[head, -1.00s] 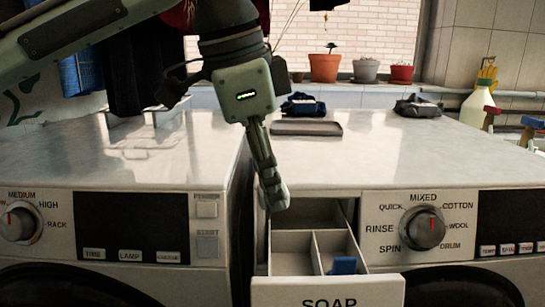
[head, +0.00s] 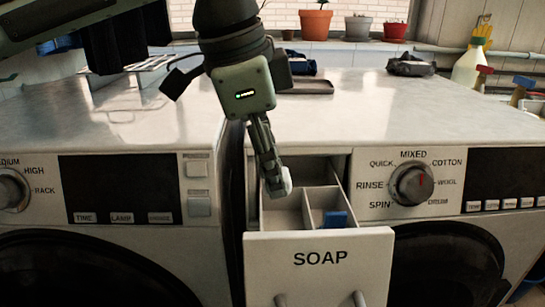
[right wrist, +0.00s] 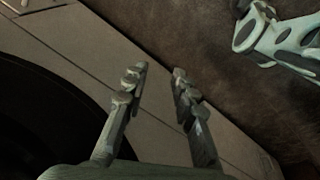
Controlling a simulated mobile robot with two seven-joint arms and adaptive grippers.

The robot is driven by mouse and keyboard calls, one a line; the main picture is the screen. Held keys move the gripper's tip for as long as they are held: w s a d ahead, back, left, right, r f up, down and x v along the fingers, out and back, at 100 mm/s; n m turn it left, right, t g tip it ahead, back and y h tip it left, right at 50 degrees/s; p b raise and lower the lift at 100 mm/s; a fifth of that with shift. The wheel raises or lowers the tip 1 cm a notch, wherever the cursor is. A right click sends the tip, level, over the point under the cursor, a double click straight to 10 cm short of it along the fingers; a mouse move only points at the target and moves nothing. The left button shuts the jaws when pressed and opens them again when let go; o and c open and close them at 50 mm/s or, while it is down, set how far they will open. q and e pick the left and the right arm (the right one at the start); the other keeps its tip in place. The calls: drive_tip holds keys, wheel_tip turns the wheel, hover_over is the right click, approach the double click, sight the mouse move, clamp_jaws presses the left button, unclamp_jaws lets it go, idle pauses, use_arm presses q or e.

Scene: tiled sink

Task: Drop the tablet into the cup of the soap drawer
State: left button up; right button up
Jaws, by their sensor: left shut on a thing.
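The soap drawer (head: 319,270) is pulled out of the right machine in the head view. Its tray has a rear compartment and two front ones. A blue piece (head: 336,219) sits in the front right compartment; I cannot tell which part is the cup. My left gripper (head: 280,184) points down over the drawer's left part, shut on a small whitish thing at its fingertips, apparently the tablet (head: 287,180). The fingers hide most of it. My right gripper (right wrist: 155,85) is open and empty in the right wrist view.
The right machine's dial (head: 412,184) is right of the drawer. A dark tray (head: 305,87) and a dark folded item (head: 411,66) lie on the machine top. The left machine (head: 120,190) stands across a narrow gap. Flower pots (head: 315,25) stand behind.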

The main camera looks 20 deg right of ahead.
use_arm(q)
drive_tip(key=o, duration=1.3)
drive_tip(key=shift+c, duration=0.2)
drive_tip(key=v, duration=1.2)
